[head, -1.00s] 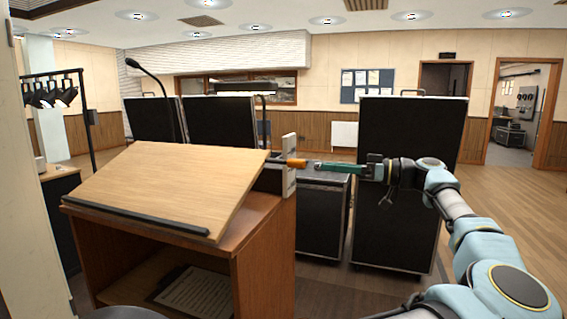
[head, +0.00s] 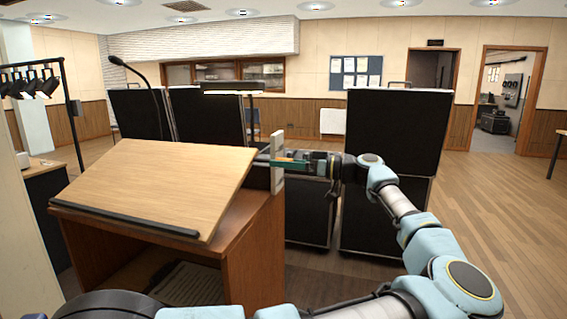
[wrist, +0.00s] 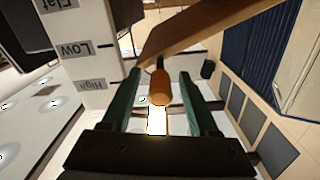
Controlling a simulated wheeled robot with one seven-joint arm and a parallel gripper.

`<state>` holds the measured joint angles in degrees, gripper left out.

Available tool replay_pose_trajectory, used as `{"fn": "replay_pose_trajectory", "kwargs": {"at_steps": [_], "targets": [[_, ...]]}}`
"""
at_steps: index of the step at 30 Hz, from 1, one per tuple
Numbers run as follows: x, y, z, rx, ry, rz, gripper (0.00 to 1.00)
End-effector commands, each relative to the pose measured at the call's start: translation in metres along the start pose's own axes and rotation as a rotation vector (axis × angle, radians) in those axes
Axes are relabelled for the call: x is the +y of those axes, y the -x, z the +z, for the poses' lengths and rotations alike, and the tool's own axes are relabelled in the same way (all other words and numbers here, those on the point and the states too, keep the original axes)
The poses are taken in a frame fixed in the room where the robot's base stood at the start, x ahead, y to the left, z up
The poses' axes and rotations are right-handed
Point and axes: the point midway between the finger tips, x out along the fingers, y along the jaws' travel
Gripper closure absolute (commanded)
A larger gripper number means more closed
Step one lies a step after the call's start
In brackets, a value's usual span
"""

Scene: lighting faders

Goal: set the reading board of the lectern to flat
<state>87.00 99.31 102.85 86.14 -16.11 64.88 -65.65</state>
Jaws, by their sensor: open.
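The lectern (head: 255,235) stands at left centre in the head view. Its wooden reading board (head: 150,185) is tilted, with the black ledge at its low front edge. A pale plate (head: 277,165) stands at the board's right side. In the wrist view this plate (wrist: 85,70) carries the labels Flat, Low and High. An orange knob (wrist: 160,88) shows between the green fingers of my gripper (wrist: 164,82). My gripper (head: 288,163) is open, its fingers either side of the knob; contact cannot be told. The knob is hidden in the head view. The board's edge (wrist: 220,25) shows close by.
Tall black cases (head: 398,135) stand behind the lectern and my arm. A dark side table (head: 42,220) is at left. Open wooden floor (head: 490,215) lies to the right.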

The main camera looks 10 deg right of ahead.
Motion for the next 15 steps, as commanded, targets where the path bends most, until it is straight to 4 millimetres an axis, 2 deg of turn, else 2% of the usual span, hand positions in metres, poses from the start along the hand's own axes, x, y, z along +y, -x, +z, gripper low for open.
{"fn": "replay_pose_trajectory", "kwargs": {"at_steps": [2,15], "targets": [[0.0,0.0001,0.0,0.0,0.0,0.0,0.45],[0.0,0.0003,-0.0002,0.0,0.0,0.0,0.94]]}}
